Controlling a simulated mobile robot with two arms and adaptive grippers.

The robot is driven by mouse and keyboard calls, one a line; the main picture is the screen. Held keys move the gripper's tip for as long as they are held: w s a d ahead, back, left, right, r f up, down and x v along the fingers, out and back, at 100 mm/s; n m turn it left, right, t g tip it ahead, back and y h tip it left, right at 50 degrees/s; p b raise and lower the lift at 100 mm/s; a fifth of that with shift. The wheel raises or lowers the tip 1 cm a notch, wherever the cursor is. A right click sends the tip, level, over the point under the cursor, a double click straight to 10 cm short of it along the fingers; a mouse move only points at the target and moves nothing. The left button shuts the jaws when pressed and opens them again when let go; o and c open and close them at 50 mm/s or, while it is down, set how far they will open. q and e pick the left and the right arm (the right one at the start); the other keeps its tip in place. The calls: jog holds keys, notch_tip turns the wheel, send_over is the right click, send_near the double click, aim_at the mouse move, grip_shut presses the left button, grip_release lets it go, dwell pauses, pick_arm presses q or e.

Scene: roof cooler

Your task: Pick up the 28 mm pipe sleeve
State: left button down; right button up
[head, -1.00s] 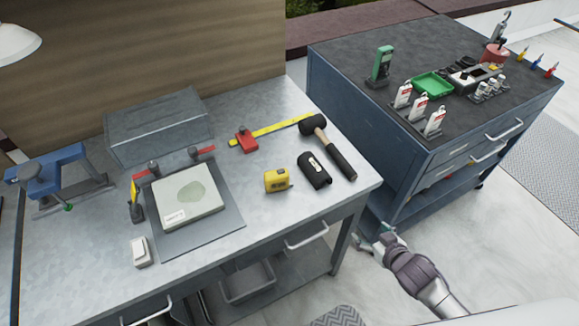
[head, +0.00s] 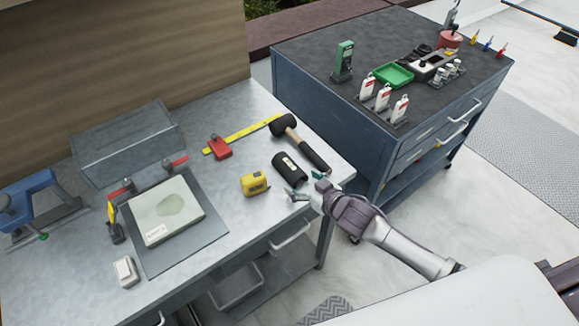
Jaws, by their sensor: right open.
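A short black cylinder (head: 288,167) with a small white mark, which looks like the pipe sleeve, lies on its side on the grey metal bench (head: 215,262) near its right end. Its size cannot be read. My right gripper (head: 304,185) is open and empty, just in front of the sleeve and slightly to its right, by the bench's front edge. Its fingers point toward the sleeve; whether they touch it cannot be told. My left gripper is not in view.
A black-headed mallet (head: 308,150) lies close behind and right of the sleeve. A yellow tape measure (head: 255,183) sits to its left. A dark cabinet (head: 400,165) stands to the right.

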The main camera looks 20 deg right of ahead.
aim_at(290, 168)
jog(key=w, duration=0.2)
jog(key=w+p, duration=0.1)
jog(key=w, duration=0.1)
jog(key=shift+a+f, duration=0.25)
jog(key=shift+a, duration=0.15)
jog(key=shift+w+a+f, duration=0.2)
jog(key=shift+w, duration=0.15)
jog(key=shift+s, duration=0.1)
jog(key=shift+c, duration=1)
jog(key=c, duration=0.8)
jog(key=shift+r, duration=0.1)
